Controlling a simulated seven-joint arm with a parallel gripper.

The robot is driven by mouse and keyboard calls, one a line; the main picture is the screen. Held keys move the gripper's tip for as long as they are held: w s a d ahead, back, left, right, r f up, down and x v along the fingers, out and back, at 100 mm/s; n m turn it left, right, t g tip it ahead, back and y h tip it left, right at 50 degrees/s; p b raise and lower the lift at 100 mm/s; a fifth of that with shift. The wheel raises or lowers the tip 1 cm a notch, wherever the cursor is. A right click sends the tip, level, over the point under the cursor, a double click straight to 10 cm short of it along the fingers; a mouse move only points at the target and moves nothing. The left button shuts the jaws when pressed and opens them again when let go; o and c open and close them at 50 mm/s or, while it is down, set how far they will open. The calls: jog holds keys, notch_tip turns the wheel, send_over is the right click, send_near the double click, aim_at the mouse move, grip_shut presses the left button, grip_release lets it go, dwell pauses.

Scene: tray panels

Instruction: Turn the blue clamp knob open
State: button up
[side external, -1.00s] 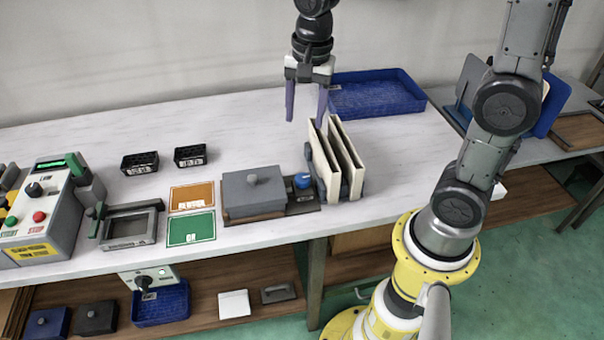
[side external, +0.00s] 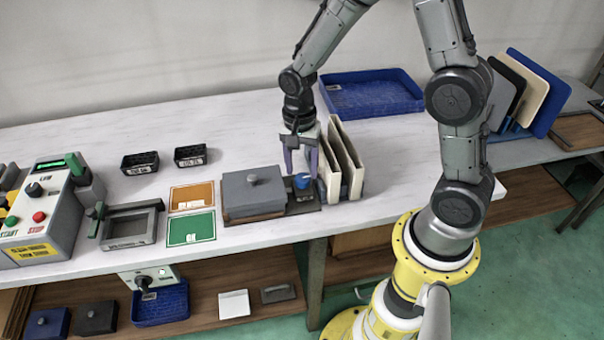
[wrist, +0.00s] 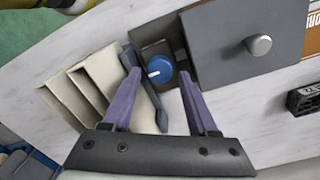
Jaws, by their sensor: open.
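The blue clamp knob (side external: 302,181) sits on a dark base plate (side external: 304,206), between a grey lidded block (side external: 240,190) and the upright cream panels (side external: 345,160). In the wrist view the round knob (wrist: 160,70) has a white pointer line on its top. My gripper (side external: 301,173) is open and empty, pointing down just above the knob. In the wrist view its two purple fingers (wrist: 160,78) lie to either side of the knob, with gaps on both sides. I cannot tell whether the fingertips are down to the knob's height.
The cream panels stand in a dark rack close beside one finger. The grey block with its round handle (wrist: 259,45) is close on the other side. A blue tray (side external: 370,95) lies behind. Orange (side external: 192,196) and green (side external: 191,229) cards lie left.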

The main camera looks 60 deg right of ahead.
aim_at(303, 182)
jog(key=shift+f, duration=1.45)
grip_shut()
